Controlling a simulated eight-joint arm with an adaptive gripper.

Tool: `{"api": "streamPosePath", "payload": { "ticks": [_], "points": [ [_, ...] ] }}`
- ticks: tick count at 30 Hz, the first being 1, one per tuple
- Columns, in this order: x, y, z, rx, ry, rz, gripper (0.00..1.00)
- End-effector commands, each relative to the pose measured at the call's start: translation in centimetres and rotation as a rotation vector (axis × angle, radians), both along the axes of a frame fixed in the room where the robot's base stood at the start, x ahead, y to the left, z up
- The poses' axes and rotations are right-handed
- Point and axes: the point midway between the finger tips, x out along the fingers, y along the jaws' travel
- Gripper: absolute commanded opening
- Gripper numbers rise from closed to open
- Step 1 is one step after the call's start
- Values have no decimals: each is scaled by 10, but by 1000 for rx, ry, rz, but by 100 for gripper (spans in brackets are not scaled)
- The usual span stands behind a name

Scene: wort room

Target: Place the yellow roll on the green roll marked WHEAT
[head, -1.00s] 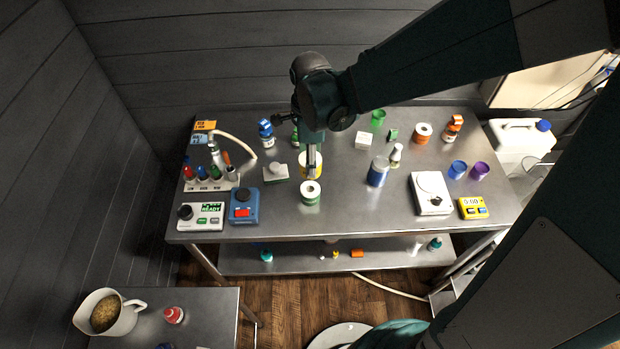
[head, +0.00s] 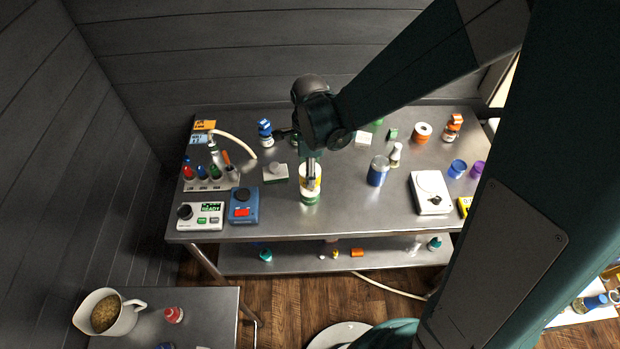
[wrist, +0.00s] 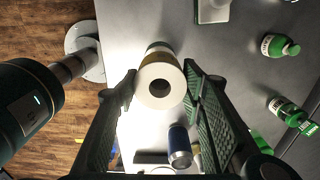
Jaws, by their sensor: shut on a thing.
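The yellow roll (head: 317,174) has a white end face with a dark core hole. My gripper (head: 311,184) is shut on it, with a finger at each side. In the wrist view the roll (wrist: 160,100) sits between the fingers (wrist: 160,72), its open end facing the camera. The green roll (head: 310,199) stands upright near the front edge of the bench, and the yellow roll appears right above it. The yellow roll hides its top, so I cannot tell whether they touch. I cannot read the WHEAT mark.
A blue device (head: 243,204) and a READY display box (head: 201,215) stand to the left. A grey block (head: 276,173) is close behind left. The bench front edge is close.

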Motion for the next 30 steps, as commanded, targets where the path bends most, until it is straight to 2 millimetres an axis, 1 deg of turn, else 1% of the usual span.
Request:
{"api": "streamPosePath", "payload": {
  "ticks": [5,18,22,30],
  "points": [
    [0,0,-5,0,0,0,26],
    [0,0,-38,0,0,0,26],
    [0,0,-42,0,0,0,26],
    [0,0,-42,0,0,0,26]
  ]
}}
